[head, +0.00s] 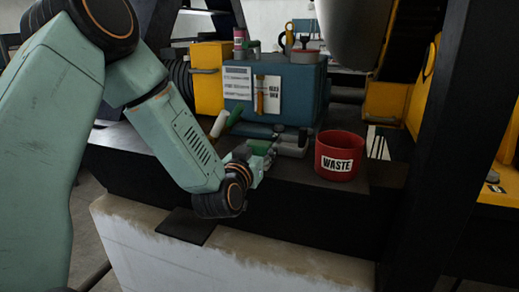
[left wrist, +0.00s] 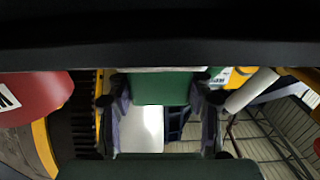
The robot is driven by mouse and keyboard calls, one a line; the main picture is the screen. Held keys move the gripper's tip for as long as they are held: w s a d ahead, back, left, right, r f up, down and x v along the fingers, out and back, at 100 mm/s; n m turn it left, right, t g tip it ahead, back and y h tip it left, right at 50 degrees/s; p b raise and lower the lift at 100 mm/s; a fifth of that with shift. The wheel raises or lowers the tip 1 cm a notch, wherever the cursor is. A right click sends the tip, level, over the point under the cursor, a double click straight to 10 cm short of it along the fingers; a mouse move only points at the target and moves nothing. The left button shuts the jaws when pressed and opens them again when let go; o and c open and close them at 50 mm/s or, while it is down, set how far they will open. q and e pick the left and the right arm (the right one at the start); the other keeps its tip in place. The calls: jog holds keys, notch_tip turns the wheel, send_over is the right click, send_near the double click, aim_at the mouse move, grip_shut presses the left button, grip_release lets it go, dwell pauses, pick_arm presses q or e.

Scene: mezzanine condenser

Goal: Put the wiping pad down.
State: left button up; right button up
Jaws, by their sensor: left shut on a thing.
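My left gripper (head: 272,152) is over the dark bench top, left of the red WASTE bin (head: 338,155). In the left wrist view, its two grey fingers (left wrist: 160,105) are shut on a green block with a pale edge, which I take to be the wiping pad (left wrist: 165,88). In the head view, a small green patch by the fingers seems to be the pad (head: 259,147); the gripper partly hides it. I cannot tell whether the pad touches the bench. My right gripper is not in view.
A blue box (head: 285,92) with labels stands behind the gripper. A white roll (head: 219,124) leans near its left front; a white cylinder (left wrist: 246,95) shows in the left wrist view. A black post (head: 432,150) stands right of the bin. The bench's front left is clear.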

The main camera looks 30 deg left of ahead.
pick_arm(q)
jog(key=o, duration=1.2)
jog(key=shift+s+a, duration=0.2)
jog(key=shift+a, duration=0.1)
jog(key=shift+w+d, duration=0.1)
jog(key=shift+d, duration=0.1)
jog(key=p+v, duration=0.4)
jog(key=v, duration=0.8)
jog(key=shift+r, duration=0.15)
